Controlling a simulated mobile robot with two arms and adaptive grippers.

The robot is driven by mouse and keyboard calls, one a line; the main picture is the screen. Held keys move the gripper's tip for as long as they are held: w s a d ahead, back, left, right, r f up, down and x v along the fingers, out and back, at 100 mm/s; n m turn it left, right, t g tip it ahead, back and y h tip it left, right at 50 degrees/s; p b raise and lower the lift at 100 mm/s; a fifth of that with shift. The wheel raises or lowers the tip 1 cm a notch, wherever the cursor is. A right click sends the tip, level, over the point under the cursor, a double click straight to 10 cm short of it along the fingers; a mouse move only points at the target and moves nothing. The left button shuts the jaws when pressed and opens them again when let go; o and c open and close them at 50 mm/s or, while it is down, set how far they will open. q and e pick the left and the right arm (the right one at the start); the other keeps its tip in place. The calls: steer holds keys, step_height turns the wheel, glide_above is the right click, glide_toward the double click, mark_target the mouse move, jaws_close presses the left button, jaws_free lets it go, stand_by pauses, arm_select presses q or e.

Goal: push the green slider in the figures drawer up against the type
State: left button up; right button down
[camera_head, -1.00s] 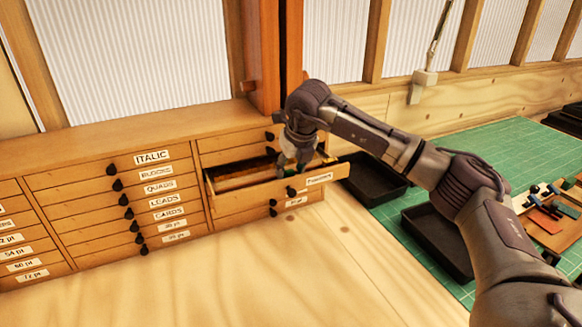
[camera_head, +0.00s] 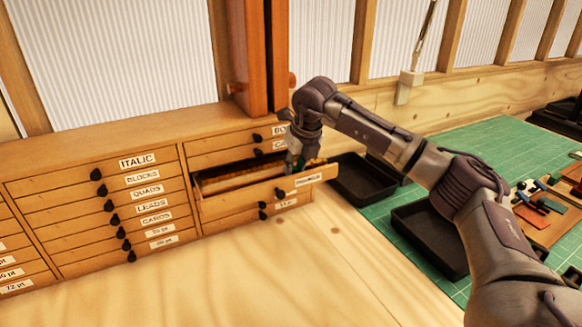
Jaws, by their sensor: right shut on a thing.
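The figures drawer (camera_head: 245,202) is pulled out of the wooden cabinet, its label blurred. A low yellow-brown strip that looks like the type (camera_head: 228,184) lies along the inside of the drawer. My right gripper (camera_head: 294,161) reaches down into the right end of the drawer. A small green patch, the green slider (camera_head: 302,162), shows at its fingertips, and the gripper is shut on it. The fingers hide most of the slider, so I cannot tell whether it touches the type. My left gripper is out of view.
The cabinet has several closed, labelled drawers with dark knobs (camera_head: 107,190). A red-brown post (camera_head: 258,55) rises behind the cabinet. Black trays (camera_head: 430,232) stand on a green mat (camera_head: 480,140) at the right. The wooden bench top in front is clear.

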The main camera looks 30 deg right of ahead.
steer(key=c, duration=1)
jaws_free()
steer(key=shift+a, duration=0.1)
steer(key=v, duration=1.2)
steer(key=shift+r, duration=0.1)
